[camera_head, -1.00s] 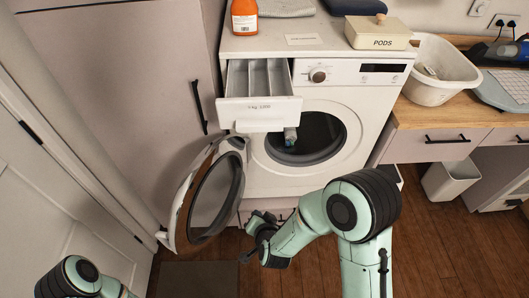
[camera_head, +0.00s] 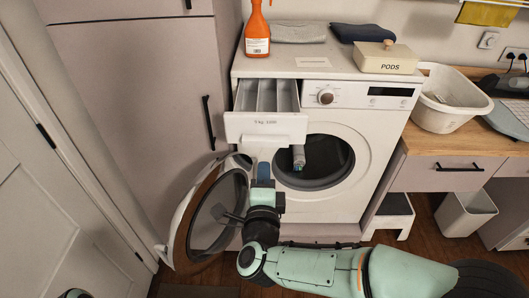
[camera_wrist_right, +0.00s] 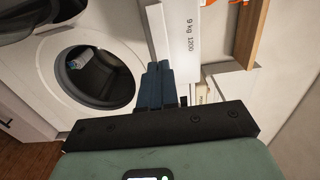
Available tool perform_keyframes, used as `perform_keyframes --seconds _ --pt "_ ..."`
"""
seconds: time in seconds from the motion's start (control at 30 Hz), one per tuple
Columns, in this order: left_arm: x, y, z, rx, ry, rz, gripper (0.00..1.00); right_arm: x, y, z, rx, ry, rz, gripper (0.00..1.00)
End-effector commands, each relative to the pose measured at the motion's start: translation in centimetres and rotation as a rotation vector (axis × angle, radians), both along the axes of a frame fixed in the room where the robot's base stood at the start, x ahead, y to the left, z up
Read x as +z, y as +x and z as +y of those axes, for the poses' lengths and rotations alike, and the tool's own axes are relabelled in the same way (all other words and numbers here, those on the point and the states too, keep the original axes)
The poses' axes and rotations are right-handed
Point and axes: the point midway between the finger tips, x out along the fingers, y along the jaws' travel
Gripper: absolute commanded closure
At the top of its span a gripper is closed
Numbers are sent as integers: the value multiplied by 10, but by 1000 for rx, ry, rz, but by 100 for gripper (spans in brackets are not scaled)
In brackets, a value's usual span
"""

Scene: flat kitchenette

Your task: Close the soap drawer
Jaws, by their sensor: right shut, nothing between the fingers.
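The soap drawer (camera_head: 266,127) of the white washing machine (camera_head: 345,203) is pulled out at the machine's upper left, with its compartments showing. My right gripper (camera_head: 263,173) is just below the drawer front, pointing up, with its blue fingers shut and empty. In the right wrist view the shut fingers (camera_wrist_right: 160,78) reach toward the drawer front (camera_wrist_right: 184,42), marked 9 kg 1200. I cannot tell whether they touch it. My left gripper is out of view.
The round washer door (camera_head: 212,212) hangs open at the left, close to my right gripper. A cloth (camera_head: 298,158) shows in the drum opening. An orange bottle (camera_head: 257,32) and a PODS box (camera_head: 386,57) stand on top. A white basin (camera_head: 450,112) is on the counter.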

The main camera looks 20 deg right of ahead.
Motion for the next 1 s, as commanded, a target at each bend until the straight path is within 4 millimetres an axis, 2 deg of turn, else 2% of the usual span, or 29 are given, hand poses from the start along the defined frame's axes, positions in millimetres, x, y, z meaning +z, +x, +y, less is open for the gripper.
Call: perform_keyframes --seconds 0.03,0.2,0.4,0.87,1.0 --pt "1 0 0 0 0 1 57 1 11 -3 -3 -2 0 100" --pt "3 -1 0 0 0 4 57 0 41 -12 -1 -2 0 100" --pt "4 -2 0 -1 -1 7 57 0 61 -17 1 -2 1 100" --pt "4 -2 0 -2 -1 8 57 0 65 -19 1 -1 0 100" --pt "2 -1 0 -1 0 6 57 -1 73 -21 0 -2 2 100"
